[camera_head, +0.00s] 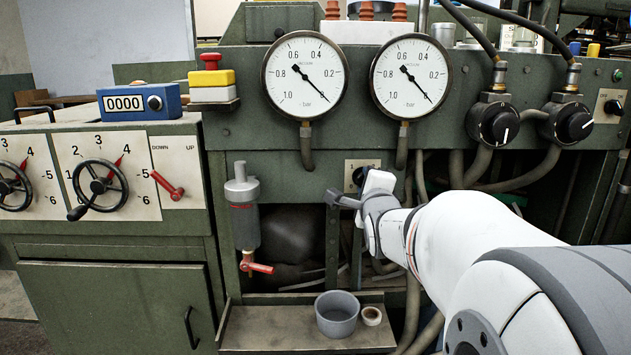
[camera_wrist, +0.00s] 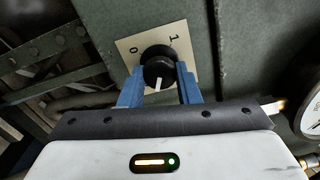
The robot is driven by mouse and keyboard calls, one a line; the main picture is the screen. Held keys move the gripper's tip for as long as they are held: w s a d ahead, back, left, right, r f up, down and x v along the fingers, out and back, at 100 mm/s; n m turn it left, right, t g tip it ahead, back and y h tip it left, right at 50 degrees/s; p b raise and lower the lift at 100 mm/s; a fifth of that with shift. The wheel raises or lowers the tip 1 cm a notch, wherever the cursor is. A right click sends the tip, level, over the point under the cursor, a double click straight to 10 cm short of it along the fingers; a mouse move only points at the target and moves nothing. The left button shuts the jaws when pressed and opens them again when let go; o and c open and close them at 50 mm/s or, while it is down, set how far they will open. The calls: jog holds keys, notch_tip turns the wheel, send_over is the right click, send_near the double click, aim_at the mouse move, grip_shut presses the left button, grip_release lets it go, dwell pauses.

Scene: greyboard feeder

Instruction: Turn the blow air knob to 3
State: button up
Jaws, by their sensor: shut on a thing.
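A small black knob (camera_wrist: 158,62) with a white pointer line sits on a pale plate (camera_wrist: 126,47) marked 0 and 1 in the wrist view. The line points toward my palm, away from both marks. My gripper (camera_wrist: 160,72) has its blue fingers on either side of the knob, shut on it. In the head view the knob (camera_head: 357,176) is partly hidden by my gripper (camera_head: 358,193), below the gauges. No blow air label is readable. Two larger black knobs (camera_head: 499,124) (camera_head: 573,122) with white pointer lines stand to the right, clear of my gripper.
Two gauges (camera_head: 305,78) (camera_head: 411,78) are above. Handwheels (camera_head: 100,185) (camera_head: 12,186) with red pointers near 4 are at left. A filter with a red valve (camera_head: 256,267) hangs left of my gripper. A grey cup (camera_head: 337,314) and a roll (camera_head: 371,316) stand on the shelf below.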

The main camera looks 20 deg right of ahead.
jog(key=shift+m, duration=1.7)
jog(key=o, duration=1)
jog(key=shift+c, duration=0.2)
jog(key=shift+s, duration=0.1)
jog(key=p+v, duration=0.2)
jog(key=v, duration=0.5)
jog(key=shift+s+a, duration=0.2)
jog(key=shift+s, duration=0.1)
